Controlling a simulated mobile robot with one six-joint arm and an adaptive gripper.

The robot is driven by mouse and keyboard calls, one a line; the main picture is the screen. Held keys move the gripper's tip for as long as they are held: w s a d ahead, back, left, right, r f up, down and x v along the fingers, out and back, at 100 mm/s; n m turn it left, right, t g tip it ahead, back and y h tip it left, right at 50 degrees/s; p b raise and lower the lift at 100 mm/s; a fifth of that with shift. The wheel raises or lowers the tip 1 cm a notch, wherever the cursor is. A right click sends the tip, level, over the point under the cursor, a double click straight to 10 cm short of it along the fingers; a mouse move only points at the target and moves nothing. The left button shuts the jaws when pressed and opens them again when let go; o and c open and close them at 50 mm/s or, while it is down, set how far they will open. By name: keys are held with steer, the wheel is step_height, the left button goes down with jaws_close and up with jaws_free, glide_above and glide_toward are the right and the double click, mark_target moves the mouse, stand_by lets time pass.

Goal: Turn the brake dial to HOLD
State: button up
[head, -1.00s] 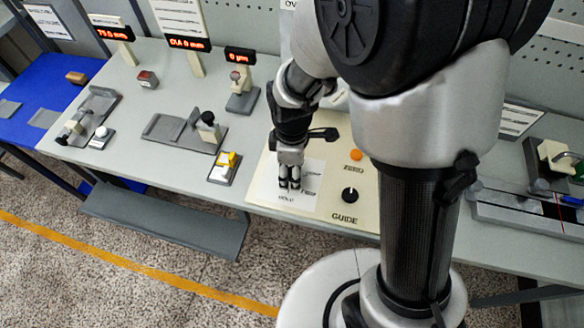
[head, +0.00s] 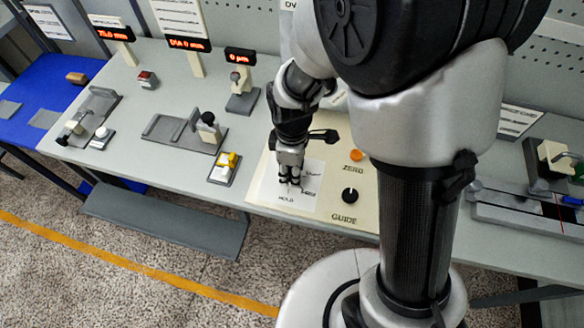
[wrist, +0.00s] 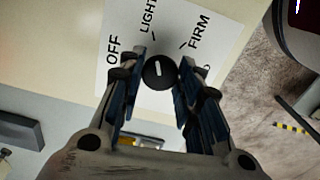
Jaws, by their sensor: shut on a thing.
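The brake dial (wrist: 159,72) is a small black knob with a white pointer line, on a white label plate (wrist: 120,85). In the wrist view its pointer leans slightly left of straight up, roughly toward the LIGHT mark. OFF, LIGHT and FIRM are readable around it; another label at the right is mostly hidden by a finger. My gripper (wrist: 160,80) has its two fingers on either side of the dial, shut on it. In the head view my gripper (head: 289,181) points down at the plate and hides the dial; the HOLD label (head: 286,197) shows just below.
On the same cream panel (head: 335,210) are a black GUIDE knob (head: 350,195) and an orange ZERO button (head: 357,155), close to the right of my gripper. A yellow-topped switch (head: 226,165) stands to the left. Fixtures and red displays stand farther back.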

steer(key=m+p, duration=0.1)
steer(key=m, duration=0.5)
steer(key=shift+m+p, duration=0.3)
steer(key=shift+p, duration=0.1)
steer(key=m+p, duration=0.1)
steer(key=m, duration=0.2)
steer(key=shift+m, duration=0.3)
steer(key=m, duration=0.3)
steer(key=shift+m, duration=0.3)
steer(key=m+p, duration=0.1)
steer(key=m, duration=0.3)
steer(key=shift+m, duration=0.3)
steer(key=m, duration=0.4)
steer(key=shift+m+p, duration=0.4)
steer(key=o, duration=1.1)
